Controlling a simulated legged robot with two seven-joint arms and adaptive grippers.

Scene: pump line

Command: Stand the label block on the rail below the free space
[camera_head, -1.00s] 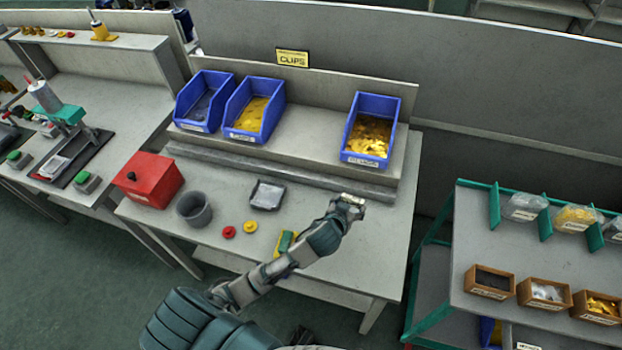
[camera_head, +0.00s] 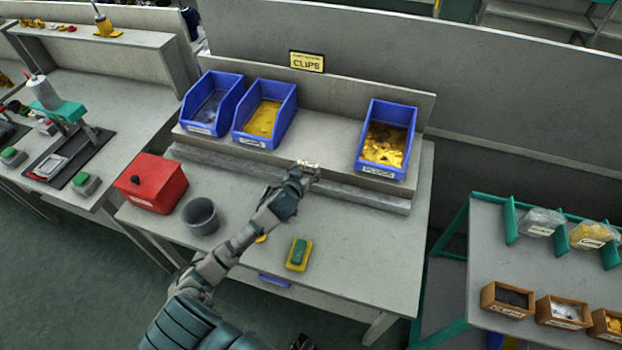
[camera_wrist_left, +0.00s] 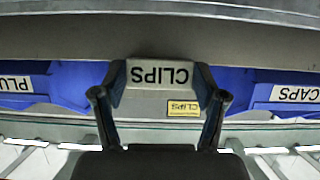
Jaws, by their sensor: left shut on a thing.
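My left gripper (camera_head: 304,174) is shut on a pale label block (camera_head: 309,166), in front of the free space on the shelf (camera_head: 322,140). In the left wrist view, the block (camera_wrist_left: 160,75) reads CLIPS upside down and sits between the two fingers (camera_wrist_left: 160,100). The grey rail (camera_head: 355,193) runs along the shelf's front, below the bins. The block appears over the rail; I cannot tell if it touches it. My right gripper is not in view.
Blue bins stand left (camera_head: 211,105) and right (camera_head: 385,140) of the free space; a yellow CLIPS sign (camera_head: 307,61) is behind it. A red box (camera_head: 152,184), grey cup (camera_head: 200,216) and green-yellow sponge (camera_head: 299,254) are on the table (camera_head: 365,255).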

